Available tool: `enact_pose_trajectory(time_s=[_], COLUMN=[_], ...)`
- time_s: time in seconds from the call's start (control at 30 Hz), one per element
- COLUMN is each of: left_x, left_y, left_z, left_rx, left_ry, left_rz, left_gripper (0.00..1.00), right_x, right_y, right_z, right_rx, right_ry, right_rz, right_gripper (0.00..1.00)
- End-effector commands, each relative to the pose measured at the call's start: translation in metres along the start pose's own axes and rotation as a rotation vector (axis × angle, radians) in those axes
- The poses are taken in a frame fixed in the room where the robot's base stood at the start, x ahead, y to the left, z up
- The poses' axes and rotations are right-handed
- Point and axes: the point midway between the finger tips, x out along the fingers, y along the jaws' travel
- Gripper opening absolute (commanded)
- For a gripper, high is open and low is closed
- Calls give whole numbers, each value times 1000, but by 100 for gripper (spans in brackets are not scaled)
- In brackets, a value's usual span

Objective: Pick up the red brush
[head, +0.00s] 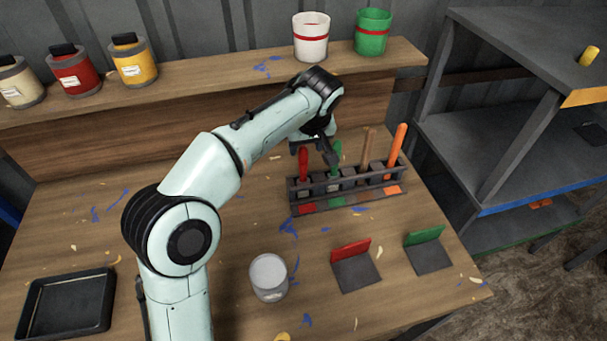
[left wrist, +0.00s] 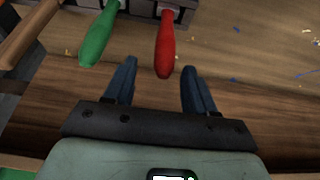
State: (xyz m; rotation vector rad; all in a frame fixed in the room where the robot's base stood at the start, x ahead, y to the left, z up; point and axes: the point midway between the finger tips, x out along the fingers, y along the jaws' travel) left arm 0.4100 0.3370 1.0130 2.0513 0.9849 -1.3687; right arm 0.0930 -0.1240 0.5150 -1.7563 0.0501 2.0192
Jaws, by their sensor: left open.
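The red brush (head: 303,163) stands handle up in the leftmost slot of a dark brush rack (head: 350,199) on the workbench. In the left wrist view the red handle (left wrist: 166,45) points toward my open left gripper (left wrist: 158,85), with its end near the space between the fingertips, closer to the right finger. The left gripper (head: 314,150) is right at the red and green handles in the head view. The fingers are apart and hold nothing. The brush's bristle end is hidden in the rack. My right gripper does not show.
A green brush (left wrist: 100,35) stands beside the red one, with brown (head: 366,148) and orange (head: 397,145) handles farther right. Paint pots line the shelf behind.

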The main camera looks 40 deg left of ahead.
Motion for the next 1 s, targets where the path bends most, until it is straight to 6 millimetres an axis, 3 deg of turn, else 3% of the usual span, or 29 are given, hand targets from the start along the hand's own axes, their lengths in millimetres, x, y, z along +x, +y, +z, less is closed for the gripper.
enact_pose_trajectory(time_s=[0.23,0.57,0.73,1.0], left_x=[38,44,44,43], left_y=[-5,-4,-4,-4], left_z=[2,1,1,1], left_rx=[-1,0,0,0], left_ry=[-3,-1,-1,-1], left_rz=[-3,-1,-1,0], left_gripper=[55,55,0,0], right_x=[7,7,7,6], right_y=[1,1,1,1], right_z=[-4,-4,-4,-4], right_rx=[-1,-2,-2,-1], right_ry=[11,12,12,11], right_rz=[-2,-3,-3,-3], right_gripper=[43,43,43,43])
